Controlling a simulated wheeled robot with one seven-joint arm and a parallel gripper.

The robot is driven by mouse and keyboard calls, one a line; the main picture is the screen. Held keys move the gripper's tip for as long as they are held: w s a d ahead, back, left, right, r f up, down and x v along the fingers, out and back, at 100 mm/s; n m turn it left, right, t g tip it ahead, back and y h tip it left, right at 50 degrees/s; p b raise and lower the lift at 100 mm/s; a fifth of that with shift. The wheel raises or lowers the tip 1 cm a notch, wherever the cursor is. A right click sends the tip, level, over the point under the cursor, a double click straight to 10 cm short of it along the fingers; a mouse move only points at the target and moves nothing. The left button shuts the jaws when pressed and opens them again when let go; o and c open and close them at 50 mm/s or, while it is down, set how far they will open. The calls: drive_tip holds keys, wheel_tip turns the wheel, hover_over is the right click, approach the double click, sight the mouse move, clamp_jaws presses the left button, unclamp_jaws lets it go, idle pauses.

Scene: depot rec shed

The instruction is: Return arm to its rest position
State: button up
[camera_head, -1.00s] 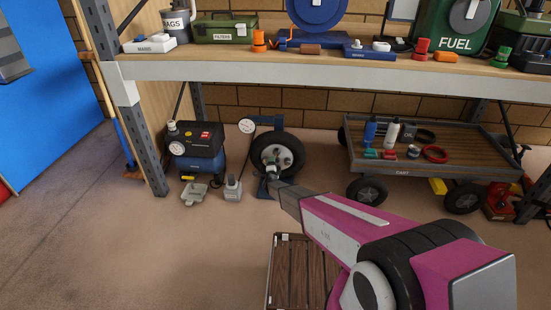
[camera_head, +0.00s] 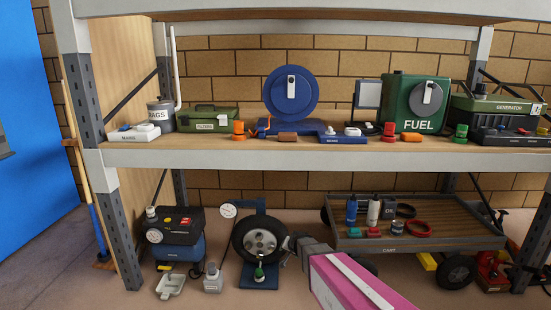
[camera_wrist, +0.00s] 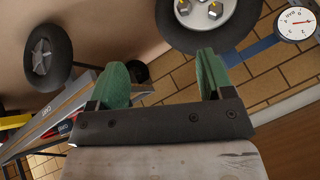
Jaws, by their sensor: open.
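My gripper (camera_head: 290,243) is at the bottom of the head view, just right of the wheel (camera_head: 258,240) in the picture, at the end of my pink arm. In the wrist view its two green-padded fingers (camera_wrist: 162,80) stand well apart with nothing between them. The wheel stands upright on a blue stand (camera_head: 262,204) with a round gauge (camera_head: 228,211). It shows partly in the wrist view (camera_wrist: 212,12), beyond the fingers. A small green-topped piece (camera_head: 259,272) is low in front of the wheel.
A cart (camera_head: 420,243) with bottles and small parts stands right of my gripper. A compressor (camera_head: 175,240) is at left. The shelf board (camera_head: 300,155) above holds a fuel can (camera_head: 412,104), a blue reel (camera_head: 291,93) and a green box (camera_head: 207,118).

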drive_tip(key=s+d+r+n+g+h, duration=0.1)
drive_tip(key=s+d+r, duration=0.4)
drive_tip(key=s, duration=0.6)
drive_tip(key=s+d+r+n+g+h, duration=0.1)
drive_tip(key=s+d+r+g, duration=0.4)
drive_tip(key=s, duration=0.7)
drive_tip(key=shift+d+n+g, duration=0.5)
drive_tip(key=shift+d+n, duration=0.4)
drive_tip(key=shift+d, duration=0.25)
drive_tip(key=shift+r, duration=0.1)
